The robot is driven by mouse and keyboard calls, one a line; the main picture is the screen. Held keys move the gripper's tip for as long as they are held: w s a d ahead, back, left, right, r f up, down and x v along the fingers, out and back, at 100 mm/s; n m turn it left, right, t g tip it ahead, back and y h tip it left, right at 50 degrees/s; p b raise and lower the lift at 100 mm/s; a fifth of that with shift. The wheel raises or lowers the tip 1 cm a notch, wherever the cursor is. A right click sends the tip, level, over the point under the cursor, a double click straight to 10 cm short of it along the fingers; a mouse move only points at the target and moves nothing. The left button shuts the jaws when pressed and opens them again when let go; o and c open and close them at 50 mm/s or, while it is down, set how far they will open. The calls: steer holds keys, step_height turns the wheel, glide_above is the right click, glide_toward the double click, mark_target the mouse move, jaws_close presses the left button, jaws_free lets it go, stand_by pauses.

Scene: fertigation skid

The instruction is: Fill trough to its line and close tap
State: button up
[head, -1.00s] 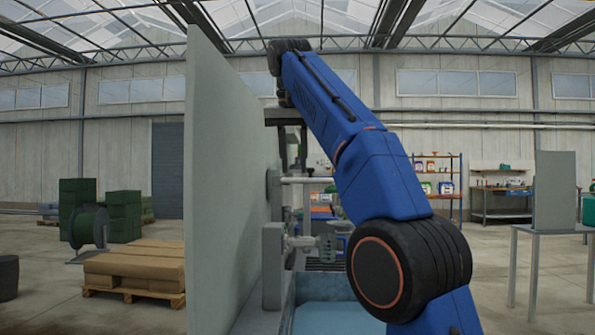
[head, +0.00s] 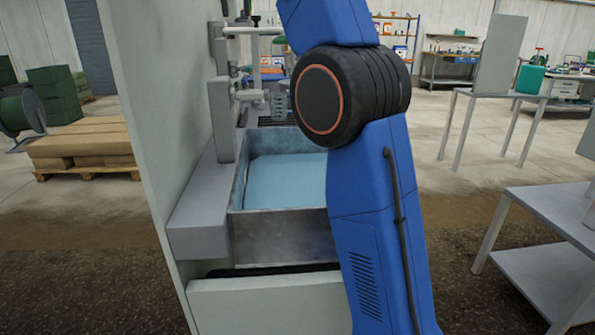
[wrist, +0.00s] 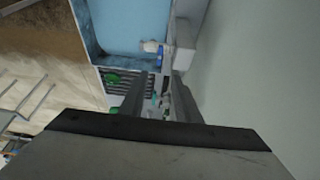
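The trough (head: 283,240) is a grey metal basin with a flat light-blue surface (head: 287,180) inside; I cannot make out the line or whether this surface is water. The trough also shows at the top of the wrist view (wrist: 93,42). Grey pipes and fittings (head: 245,95) run along the panel above its far left side. In the wrist view a small white and blue fitting (wrist: 152,46), perhaps the tap or spout, juts over the trough's edge. My gripper (wrist: 160,85) is open, its two dark fingers apart with nothing seen held between them. The head view does not clearly show it.
A tall pale panel (head: 130,130) stands left of the trough. A grey table (head: 545,225) is at the right, with another (head: 495,100) behind it. A dark slatted grate (wrist: 125,83) lies beyond the trough. Open floor shows between trough and tables.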

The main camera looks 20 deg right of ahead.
mark_target(244, 78)
steer(key=x, duration=1.7)
steer(key=shift+w+d+f, duration=0.1)
steer(key=shift+f, duration=0.1)
jaws_close()
